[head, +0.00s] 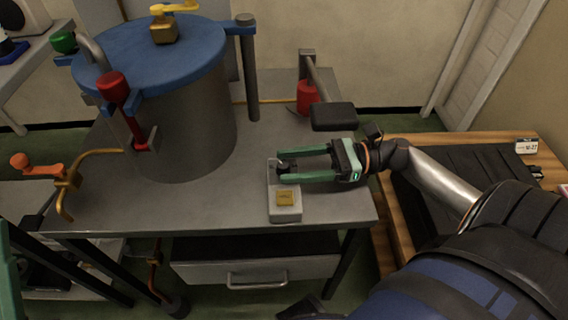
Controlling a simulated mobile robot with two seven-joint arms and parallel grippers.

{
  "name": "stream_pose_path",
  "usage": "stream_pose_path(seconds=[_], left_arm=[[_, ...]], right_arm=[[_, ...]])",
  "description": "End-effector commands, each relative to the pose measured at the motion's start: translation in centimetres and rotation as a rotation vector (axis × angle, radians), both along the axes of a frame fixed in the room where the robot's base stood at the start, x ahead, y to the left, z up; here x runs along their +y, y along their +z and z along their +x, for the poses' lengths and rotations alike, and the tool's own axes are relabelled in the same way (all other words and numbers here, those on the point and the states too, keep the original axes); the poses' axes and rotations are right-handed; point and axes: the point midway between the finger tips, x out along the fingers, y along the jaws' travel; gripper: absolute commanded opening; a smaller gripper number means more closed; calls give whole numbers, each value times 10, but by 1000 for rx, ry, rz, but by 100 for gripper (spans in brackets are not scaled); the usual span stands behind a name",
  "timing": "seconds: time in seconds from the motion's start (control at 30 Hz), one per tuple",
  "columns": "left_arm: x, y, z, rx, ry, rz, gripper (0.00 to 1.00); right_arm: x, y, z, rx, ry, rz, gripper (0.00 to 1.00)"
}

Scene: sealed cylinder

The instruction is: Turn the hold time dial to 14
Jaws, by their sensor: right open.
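A small light grey control box (285,214) stands on the steel bench near its front right edge. A dark dial (285,166) sits on its back part, and a square yellow button (285,198) is on its front part. My right gripper (282,169) reaches in from the right with its two green fingers apart, one behind and one in front of the dial. I cannot tell whether the fingers touch it. The dial's marks and setting are too small to read. A green piece (8,275) at the left edge appears to be part of my left gripper; its fingertips are not clear.
A large steel cylinder (190,125) with a blue lid (150,55) and clamps stands on the bench (175,205) to the left. A red-based post (308,98) with a dark pad (333,117) rises behind my right gripper. A drawer (255,270) is below. A wooden table (390,225) is at right.

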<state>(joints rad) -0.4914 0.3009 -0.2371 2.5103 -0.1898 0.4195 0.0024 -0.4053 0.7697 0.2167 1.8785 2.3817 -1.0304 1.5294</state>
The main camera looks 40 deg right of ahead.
Motion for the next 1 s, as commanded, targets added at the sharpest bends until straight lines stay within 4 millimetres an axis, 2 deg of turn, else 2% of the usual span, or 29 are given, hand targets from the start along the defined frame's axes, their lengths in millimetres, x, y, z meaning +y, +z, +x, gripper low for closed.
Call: stream_pose_path(seconds=[0.2, 0.5, 1.0], left_arm=[[0, -6, 0, 5, -5, -6, 0], [0, -6, 1, 8, -6, -6, 0], [-1, -6, 0, 8, -8, -3, 0]], right_arm=[[16, 0, 8, -1, 0, 0, 61], [17, 0, 9, 0, -1, -1, 60], [17, 0, 9, 1, -1, 0, 3]])
